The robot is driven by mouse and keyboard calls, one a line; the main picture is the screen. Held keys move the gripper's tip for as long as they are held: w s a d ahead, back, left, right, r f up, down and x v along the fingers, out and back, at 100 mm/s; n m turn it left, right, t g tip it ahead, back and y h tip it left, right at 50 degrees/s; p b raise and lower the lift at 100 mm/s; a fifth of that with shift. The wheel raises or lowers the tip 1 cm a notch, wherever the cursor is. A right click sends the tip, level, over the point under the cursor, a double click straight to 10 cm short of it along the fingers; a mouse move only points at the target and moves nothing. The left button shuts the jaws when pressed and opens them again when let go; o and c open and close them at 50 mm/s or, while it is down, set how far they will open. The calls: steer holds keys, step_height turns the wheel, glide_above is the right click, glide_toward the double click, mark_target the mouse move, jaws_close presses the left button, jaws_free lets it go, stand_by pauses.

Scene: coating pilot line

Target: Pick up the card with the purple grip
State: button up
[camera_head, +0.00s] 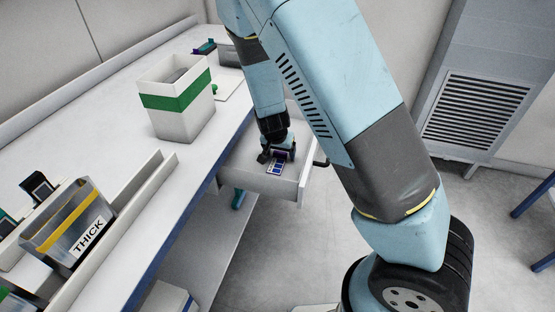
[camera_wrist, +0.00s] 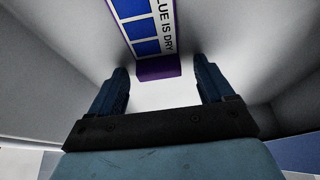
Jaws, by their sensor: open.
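The card with the purple grip (camera_wrist: 158,68) lies in an open drawer (camera_head: 284,185). In the wrist view it is a white card with blue squares and the words "...LUE IS DRY", its purple end nearest me. In the head view the card (camera_head: 276,167) shows partly below my gripper. My gripper (camera_head: 275,156) is down inside the drawer. In the wrist view my gripper (camera_wrist: 163,88) is open, with one finger on each side of the purple end. Neither finger appears to touch it.
Drawer walls stand close around my gripper. On the bench above are a white bin with a green band (camera_head: 178,101) and a clear container marked THICK (camera_head: 73,232). A louvred grey cabinet (camera_head: 478,105) stands at the right. The floor between is mostly clear.

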steer(key=c, duration=1.1)
steer(key=shift+r, duration=0.1)
